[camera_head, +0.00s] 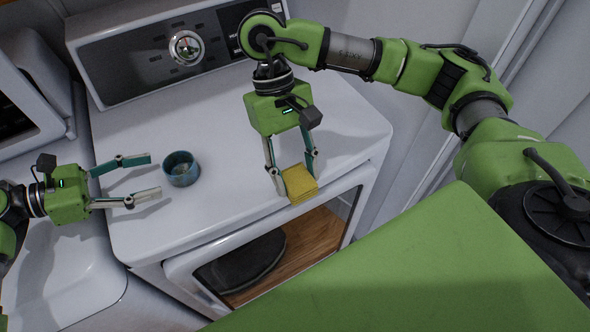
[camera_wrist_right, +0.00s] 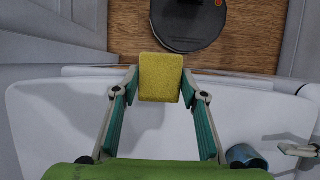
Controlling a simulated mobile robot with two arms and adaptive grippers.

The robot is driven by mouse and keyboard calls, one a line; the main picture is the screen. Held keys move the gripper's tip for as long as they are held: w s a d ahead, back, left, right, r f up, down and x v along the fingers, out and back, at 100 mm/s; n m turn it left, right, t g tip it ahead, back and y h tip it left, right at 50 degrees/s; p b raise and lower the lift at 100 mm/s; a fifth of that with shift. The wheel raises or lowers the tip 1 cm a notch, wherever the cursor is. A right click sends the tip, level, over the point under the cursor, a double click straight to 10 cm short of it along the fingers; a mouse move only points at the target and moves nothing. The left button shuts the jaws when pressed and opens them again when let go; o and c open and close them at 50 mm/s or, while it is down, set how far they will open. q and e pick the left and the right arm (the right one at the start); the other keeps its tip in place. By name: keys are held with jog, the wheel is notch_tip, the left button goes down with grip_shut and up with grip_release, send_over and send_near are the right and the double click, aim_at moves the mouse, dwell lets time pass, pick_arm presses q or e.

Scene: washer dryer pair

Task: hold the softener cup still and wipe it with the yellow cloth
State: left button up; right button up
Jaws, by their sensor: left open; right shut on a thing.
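The softener cup (camera_head: 181,169) is a small blue cup standing upright on the white machine top, left of centre in the head view. It also shows at the lower right of the right wrist view (camera_wrist_right: 246,158). My left gripper (camera_head: 155,176) is open, its fingers pointing right toward the cup, with the fingertips just short of it. My right gripper (camera_head: 292,180) is shut on the yellow cloth (camera_head: 298,184), a folded block, near the front edge of the machine top. The cloth is between the fingertips in the right wrist view (camera_wrist_right: 160,78).
The white machine (camera_head: 240,125) has a control panel with a dial (camera_head: 186,47) at its back. Below its front edge, a dark round robot vacuum (camera_head: 248,262) lies on the wooden floor. The top between cup and cloth is clear.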

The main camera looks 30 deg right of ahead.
aim_at(176, 170)
pick_arm(q)
jog(key=b+x, duration=0.1)
jog(key=x, duration=0.2)
jog(key=shift+w+f, duration=0.1)
jog(key=shift+f, duration=0.05)
pick_arm(e)
jog(key=shift+w+f, duration=0.15)
jog(key=shift+f, duration=0.65)
pick_arm(q)
jog(key=shift+d+p, duration=0.85)
jog(key=shift+d, duration=0.1)
pick_arm(e)
jog(key=shift+r, duration=0.9)
pick_arm(q)
jog(key=shift+d+f, duration=0.25)
jog(key=shift+d, duration=0.4)
pick_arm(e)
jog(key=shift+r, duration=0.2)
pick_arm(q)
jog(key=shift+d+f, duration=0.2)
jog(key=shift+f, duration=0.05)
jog(key=shift+c, duration=0.4)
jog(key=c, duration=0.7)
jog(key=shift+o, duration=0.2)
